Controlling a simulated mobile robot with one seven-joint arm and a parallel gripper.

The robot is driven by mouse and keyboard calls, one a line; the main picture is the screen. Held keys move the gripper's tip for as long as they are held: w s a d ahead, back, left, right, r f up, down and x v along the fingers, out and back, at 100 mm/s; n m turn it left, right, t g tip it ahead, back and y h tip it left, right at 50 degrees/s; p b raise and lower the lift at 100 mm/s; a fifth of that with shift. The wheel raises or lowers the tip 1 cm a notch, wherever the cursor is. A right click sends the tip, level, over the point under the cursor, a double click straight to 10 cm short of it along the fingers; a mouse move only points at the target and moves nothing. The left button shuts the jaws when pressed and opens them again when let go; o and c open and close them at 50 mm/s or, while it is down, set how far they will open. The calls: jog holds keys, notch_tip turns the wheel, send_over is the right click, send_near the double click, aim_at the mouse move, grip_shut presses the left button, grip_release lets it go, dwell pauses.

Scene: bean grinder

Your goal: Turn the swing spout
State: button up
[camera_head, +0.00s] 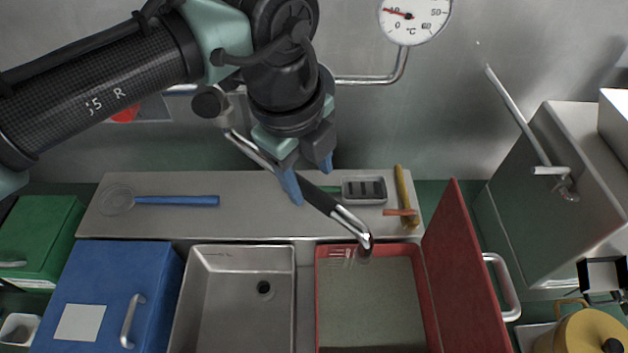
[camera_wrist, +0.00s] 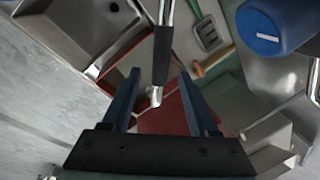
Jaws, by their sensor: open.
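The swing spout (camera_head: 340,212) is a shiny metal pipe with a black sleeve. It slopes from the wall down to the right, and its bent outlet is over the red-rimmed basin (camera_head: 370,300) at right. My gripper (camera_head: 309,180) is open, its blue fingers pointing down at the spout's middle. In the wrist view, the spout (camera_wrist: 162,55) with its black sleeve lies lengthwise between the two fingers (camera_wrist: 159,76). I cannot tell whether either finger touches it. In the head view the left finger hides part of the pipe.
An empty steel basin (camera_head: 235,300) is left of the red one. A red lid (camera_head: 465,270) stands open at right. A blue box (camera_head: 110,290) is at left. A skimmer (camera_head: 175,200) and a hammer-like tool (camera_head: 403,200) lie on the back ledge. A thermometer gauge (camera_head: 412,18) hangs above.

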aim_at(315, 194)
jog(key=shift+w+d+f+p, duration=0.1)
jog(key=shift+f, duration=0.65)
jog(key=shift+w+d+f+p, duration=0.1)
jog(key=shift+w+d+f, duration=0.05)
jog(key=shift+f, duration=0.6)
jog(key=shift+w+d+f+p, duration=0.1)
jog(key=shift+f, duration=0.65)
grip_shut()
